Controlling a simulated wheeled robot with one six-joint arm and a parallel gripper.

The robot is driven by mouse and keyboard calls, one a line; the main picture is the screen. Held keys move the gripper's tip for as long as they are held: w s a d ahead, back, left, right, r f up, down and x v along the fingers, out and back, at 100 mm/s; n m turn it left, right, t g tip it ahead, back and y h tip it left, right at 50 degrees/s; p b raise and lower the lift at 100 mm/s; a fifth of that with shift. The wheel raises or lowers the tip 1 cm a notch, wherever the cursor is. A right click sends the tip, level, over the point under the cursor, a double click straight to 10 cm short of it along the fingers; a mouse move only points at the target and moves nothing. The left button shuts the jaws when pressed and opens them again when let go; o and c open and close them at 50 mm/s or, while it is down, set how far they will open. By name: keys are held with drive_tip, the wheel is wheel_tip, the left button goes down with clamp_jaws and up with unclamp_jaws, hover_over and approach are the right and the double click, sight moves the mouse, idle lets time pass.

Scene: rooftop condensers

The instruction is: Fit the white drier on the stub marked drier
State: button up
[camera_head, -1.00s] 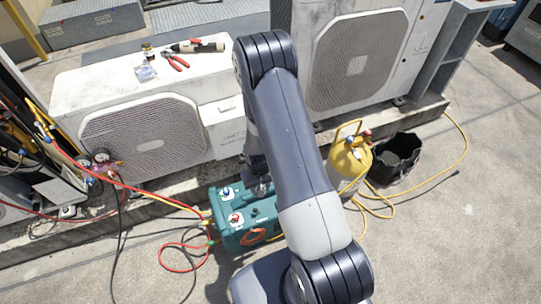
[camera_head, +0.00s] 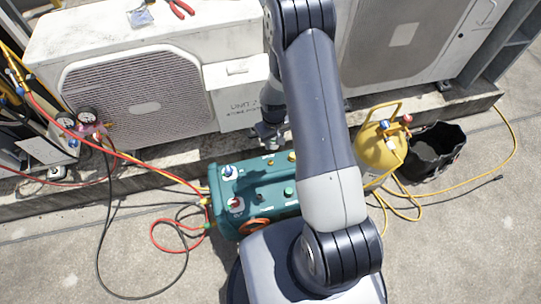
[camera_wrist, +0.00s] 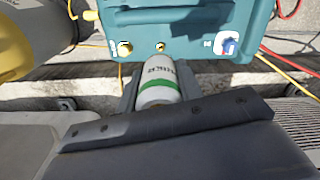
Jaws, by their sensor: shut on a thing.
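The white drier (camera_wrist: 159,87), a short cylinder with a green band and dark lettering, shows in the wrist view. My gripper (camera_wrist: 158,80) is shut on it, with a dark finger on each side. One end of the drier points toward the teal machine (camera_wrist: 185,25) and it looks clear of that. In the head view my gripper (camera_head: 268,135) hangs in front of the panel marked UNIT 2 (camera_head: 238,95), just behind the teal machine; the drier cannot be made out there. I cannot pick out the stub marked drier in either view.
A yellow cylinder (camera_head: 378,150) and a black bucket (camera_head: 436,150) stand to the right. Gauges (camera_head: 87,118) with red and yellow hoses are at left. White condensers (camera_head: 140,90) line the back on a concrete kerb. Hoses loop over the front floor.

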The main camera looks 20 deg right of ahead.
drive_tip(key=shift+w+f+n+b, duration=0.65)
drive_tip(key=shift+f+b, duration=1.25)
drive_tip(key=shift+b, duration=0.65)
drive_tip(key=shift+w+f+n+b, duration=0.4)
drive_tip(key=shift+w+f+b, duration=0.35)
drive_tip(key=shift+f+b, duration=1.5)
drive_tip(key=shift+w+f+n+b, duration=0.65)
drive_tip(key=shift+f+b, duration=0.95)
drive_tip(key=shift+b, duration=1.2)
drive_tip(key=shift+f+b, duration=1.6)
drive_tip(key=shift+f, duration=0.75)
drive_tip(key=shift+f+b, duration=0.95)
drive_tip(key=shift+f, duration=0.4)
drive_tip(key=o, duration=1.3)
drive_tip(key=shift+c, duration=0.2)
drive_tip(key=shift+r, duration=0.15)
